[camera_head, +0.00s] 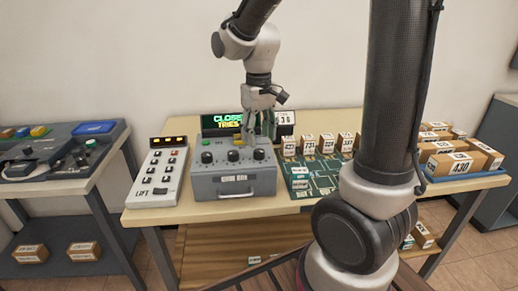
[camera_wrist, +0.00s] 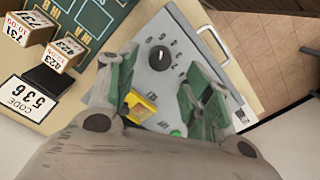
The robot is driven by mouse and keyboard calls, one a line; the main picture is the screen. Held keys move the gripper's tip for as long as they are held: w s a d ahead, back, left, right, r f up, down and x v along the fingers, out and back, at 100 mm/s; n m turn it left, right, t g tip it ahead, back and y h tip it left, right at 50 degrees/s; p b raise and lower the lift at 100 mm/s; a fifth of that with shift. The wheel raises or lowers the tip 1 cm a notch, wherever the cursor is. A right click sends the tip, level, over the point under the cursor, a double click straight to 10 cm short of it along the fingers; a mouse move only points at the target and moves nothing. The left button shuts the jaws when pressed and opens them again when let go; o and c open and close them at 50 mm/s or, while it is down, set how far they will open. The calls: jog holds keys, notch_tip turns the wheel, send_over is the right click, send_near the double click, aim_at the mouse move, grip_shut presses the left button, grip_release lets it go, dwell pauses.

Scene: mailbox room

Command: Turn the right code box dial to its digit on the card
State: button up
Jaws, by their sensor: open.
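The grey code box (camera_head: 235,180) stands on the table with three black dials in a row on top. The right dial (camera_head: 259,154) lies just below and in front of my gripper (camera_head: 261,138). In the wrist view the right dial (camera_wrist: 159,58) shows beyond the fingertips, with digits around it. My gripper (camera_wrist: 160,88) is open, its fingers apart and empty, and not around the dial. The code card (camera_wrist: 27,101) reads 536; it also stands behind the box in the head view (camera_head: 285,118). My right finger in the wrist view hides part of the box top.
A yellow part (camera_wrist: 140,106) and a green button (camera_wrist: 177,133) are on the box's rear. A display (camera_head: 225,123) stands behind it. A keypad panel (camera_head: 158,180) is at left; a green mat (camera_head: 318,181) with small boxes is at right. A metal handle (camera_wrist: 215,44) is at the front.

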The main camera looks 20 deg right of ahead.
aim_at(259, 151)
notch_tip(259, 151, down, 5)
jog(key=shift+f, duration=0.1)
jog(key=shift+c, duration=0.4)
jog(key=c, duration=1)
